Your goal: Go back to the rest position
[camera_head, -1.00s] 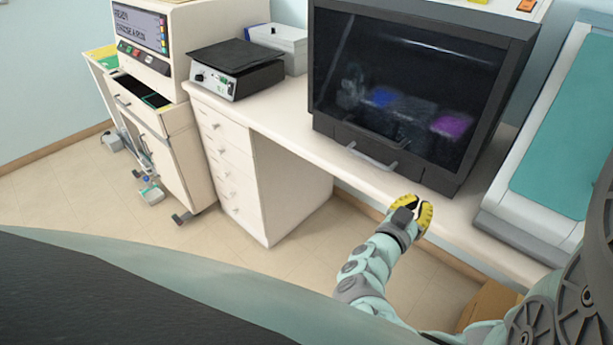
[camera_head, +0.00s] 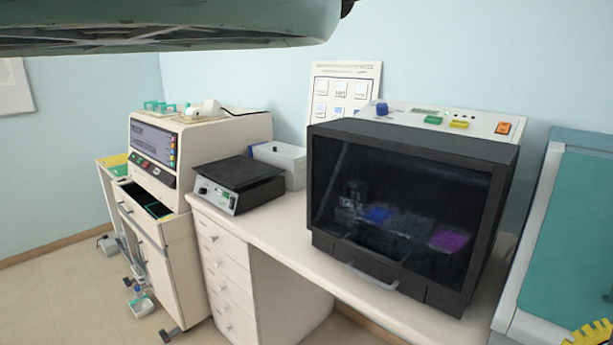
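Only a small yellow, toothed piece of my gripper (camera_head: 584,335) shows, at the bottom right corner of the head view. It is in front of the teal-fronted cabinet at the right. The rest of the gripper and the arm are out of the picture, so whether it is open or shut, or holds anything, is hidden.
A black glass-fronted stainer (camera_head: 400,215) with a front handle stands on the white counter (camera_head: 275,222). A flat black-topped device (camera_head: 238,180) and a white box (camera_head: 280,165) stand left of it. A cream machine with a screen (camera_head: 153,142) has an open drawer (camera_head: 146,200).

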